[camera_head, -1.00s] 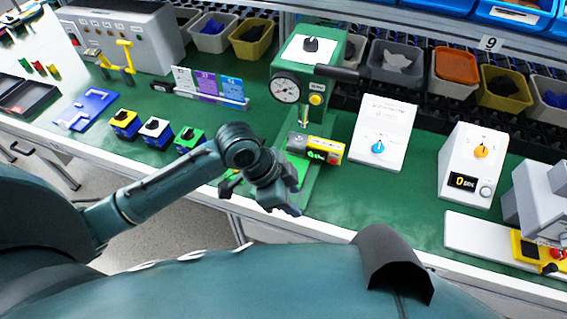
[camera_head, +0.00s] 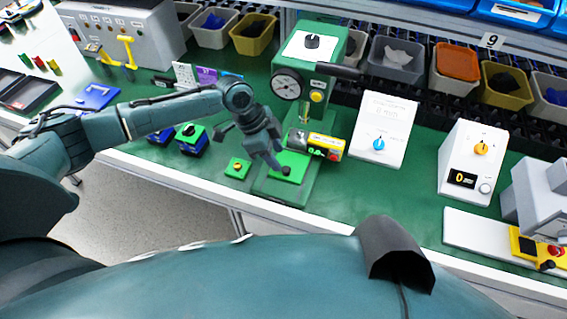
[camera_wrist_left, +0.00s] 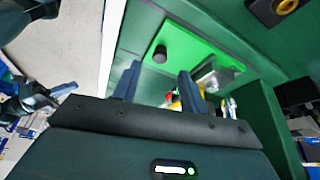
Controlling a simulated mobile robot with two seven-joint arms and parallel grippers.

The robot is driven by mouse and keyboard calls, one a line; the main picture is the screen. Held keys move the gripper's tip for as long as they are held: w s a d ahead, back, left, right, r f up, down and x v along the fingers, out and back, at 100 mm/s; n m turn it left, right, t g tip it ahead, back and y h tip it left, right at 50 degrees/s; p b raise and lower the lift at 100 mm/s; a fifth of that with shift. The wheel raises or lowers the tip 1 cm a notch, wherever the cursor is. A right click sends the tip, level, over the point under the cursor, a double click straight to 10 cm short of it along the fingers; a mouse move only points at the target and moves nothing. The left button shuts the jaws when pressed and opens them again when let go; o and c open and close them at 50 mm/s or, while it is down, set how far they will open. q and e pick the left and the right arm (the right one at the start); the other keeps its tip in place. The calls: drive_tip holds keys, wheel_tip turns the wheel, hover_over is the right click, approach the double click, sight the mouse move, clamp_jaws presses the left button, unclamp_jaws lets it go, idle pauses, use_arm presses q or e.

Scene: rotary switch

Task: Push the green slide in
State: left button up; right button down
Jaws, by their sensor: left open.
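The green slide (camera_head: 291,166) is a bright green plate with a black knob, low at the front of the green press (camera_head: 312,75). It also shows in the left wrist view (camera_wrist_left: 203,55), with its black knob near the plate's left end. My left gripper (camera_head: 268,154) is over the front of the press base, close to the slide and partly covering it. In the left wrist view my left gripper (camera_wrist_left: 159,82) has its fingers apart, with nothing between them, and the knob appears just beyond the gap. I cannot tell whether a finger touches the knob. My right gripper is not seen.
White panels with a blue knob (camera_head: 379,144) and an orange knob (camera_head: 481,149) are further right. The table's front edge is close.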

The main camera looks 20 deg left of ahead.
sight(285, 168)
use_arm(q)
drive_tip(key=shift+x, duration=2.75)
drive_tip(key=shift+c, duration=0.4)
clamp_jaws()
